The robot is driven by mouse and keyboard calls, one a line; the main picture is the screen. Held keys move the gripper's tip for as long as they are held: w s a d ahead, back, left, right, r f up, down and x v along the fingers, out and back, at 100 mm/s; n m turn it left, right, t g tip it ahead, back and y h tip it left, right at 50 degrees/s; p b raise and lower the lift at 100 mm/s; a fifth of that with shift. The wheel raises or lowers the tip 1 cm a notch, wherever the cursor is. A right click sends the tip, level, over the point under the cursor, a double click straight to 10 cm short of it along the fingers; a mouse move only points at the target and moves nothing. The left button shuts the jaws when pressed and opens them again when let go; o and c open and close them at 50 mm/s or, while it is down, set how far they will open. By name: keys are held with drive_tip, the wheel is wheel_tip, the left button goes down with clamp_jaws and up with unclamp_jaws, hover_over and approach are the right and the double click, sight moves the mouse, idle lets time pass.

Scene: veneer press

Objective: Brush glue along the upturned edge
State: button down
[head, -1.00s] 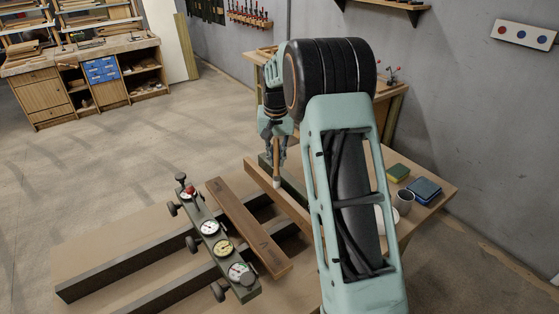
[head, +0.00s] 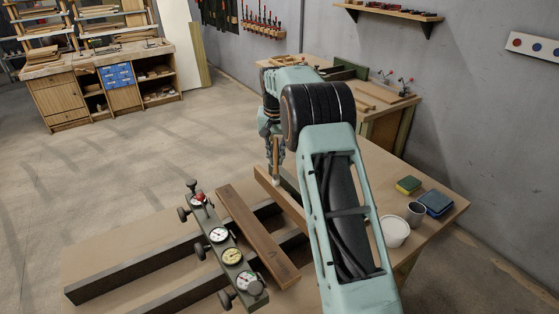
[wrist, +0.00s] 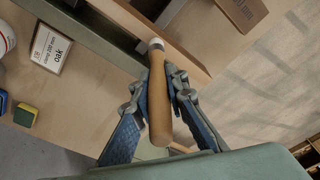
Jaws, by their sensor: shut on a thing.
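My gripper (head: 276,146) is shut on the wooden handle of a glue brush (wrist: 158,95). The brush's pale tip (wrist: 156,44) points away from the jaws; in the head view it hangs down (head: 281,181). A light board (head: 266,180) stands on its long edge on the bench, its narrow edge upward. The brush tip is at this upturned edge, towards the far end; whether it touches is unclear. The wrist view also shows the board (wrist: 187,62) running diagonally past the tip. My arm hides its near part in the head view. I cannot make out glue on it.
Beside the board are a dark wood strip (head: 255,235) and a gauge bar (head: 225,248) with knobs. At right stand a white pot (head: 395,232), a grey cup (head: 416,213), a sponge (head: 408,184) and a blue box (head: 435,203). A label card (wrist: 52,49) lies near the board.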

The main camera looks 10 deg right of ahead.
drive_tip(key=w, duration=0.2)
drive_tip(key=w+a, duration=0.1)
drive_tip(key=shift+w+a, duration=0.2)
drive_tip(key=shift+w, duration=0.15)
drive_tip(key=shift+s, duration=0.1)
